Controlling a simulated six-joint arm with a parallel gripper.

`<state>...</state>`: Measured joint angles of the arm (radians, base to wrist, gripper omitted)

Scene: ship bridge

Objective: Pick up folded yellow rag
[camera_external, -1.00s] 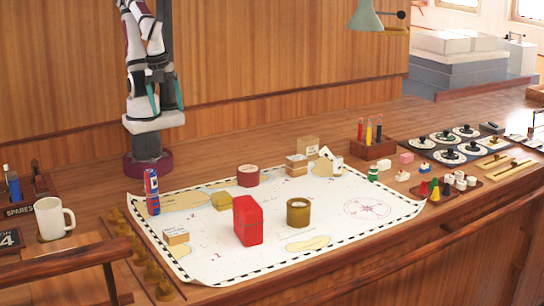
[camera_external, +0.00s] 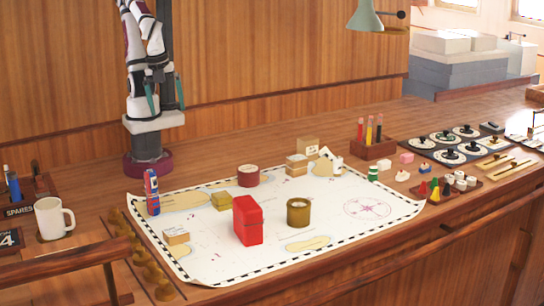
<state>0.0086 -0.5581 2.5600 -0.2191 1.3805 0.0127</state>
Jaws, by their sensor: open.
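The folded yellow rag (camera_external: 221,201) appears to be the small mustard-yellow block lying on the white chart (camera_external: 270,262), left of centre. My gripper (camera_external: 166,96) is up at the back left, in front of my arm's column and well above the chart. Its teal fingers are apart, with nothing visible between them. It is clear of the rag.
A blue-and-red can (camera_external: 152,192) stands left of the rag. A dark red tin (camera_external: 248,176) stands behind it, an olive tin (camera_external: 298,212) to its right, and a small box (camera_external: 176,236) front left. Bare chart lies between them.

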